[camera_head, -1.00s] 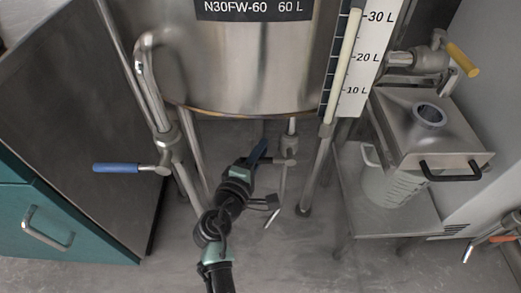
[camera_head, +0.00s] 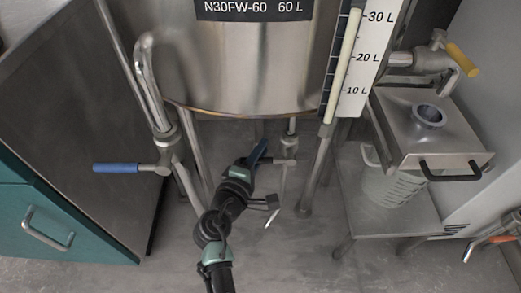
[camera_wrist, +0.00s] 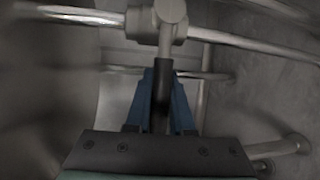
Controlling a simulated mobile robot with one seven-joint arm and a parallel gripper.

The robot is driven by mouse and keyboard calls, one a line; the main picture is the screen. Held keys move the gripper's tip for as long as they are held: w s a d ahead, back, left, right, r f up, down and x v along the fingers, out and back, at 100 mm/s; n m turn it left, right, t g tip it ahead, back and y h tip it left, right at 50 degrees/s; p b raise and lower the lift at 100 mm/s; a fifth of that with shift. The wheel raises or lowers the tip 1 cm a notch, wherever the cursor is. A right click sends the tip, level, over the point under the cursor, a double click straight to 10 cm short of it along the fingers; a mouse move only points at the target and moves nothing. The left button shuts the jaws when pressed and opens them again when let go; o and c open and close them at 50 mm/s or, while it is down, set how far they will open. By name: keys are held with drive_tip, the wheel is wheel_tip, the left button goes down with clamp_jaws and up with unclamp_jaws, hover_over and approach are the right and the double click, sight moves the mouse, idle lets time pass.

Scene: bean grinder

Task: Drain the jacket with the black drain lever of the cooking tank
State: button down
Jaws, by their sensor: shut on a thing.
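The steel cooking tank (camera_head: 245,60) stands on legs, with a drain valve (camera_head: 286,148) on a pipe under its belly. In the wrist view the black drain lever (camera_wrist: 161,82) runs down from the grey valve body (camera_wrist: 170,22) between my gripper's blue fingers. My gripper (camera_wrist: 163,100) is shut on the black lever. In the head view my gripper (camera_head: 258,152) is under the tank, just left of the drain valve; the lever is hidden there by the fingers.
A blue-handled valve (camera_head: 118,168) sticks out at the left on a pipe. A yellow-handled valve (camera_head: 462,60) is at the upper right, above a steel hopper (camera_head: 430,125) with a black handle. A clear bucket (camera_head: 388,185) stands on the low shelf. Tank legs (camera_head: 312,180) stand close by.

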wheel_tip(320, 180, up, 6)
drive_tip(key=d+m+g+y+p, duration=0.1)
drive_tip(key=d+m+y+p, duration=0.2)
drive_tip(key=p, duration=1.8)
drive_tip(key=m+y, duration=0.2)
drive_tip(key=m, duration=0.3)
drive_tip(key=shift+r+g+y, duration=0.15)
drive_tip(key=shift+g+y, duration=0.15)
drive_tip(key=shift+g, duration=0.1)
drive_tip(key=c, duration=0.8)
unclamp_jaws()
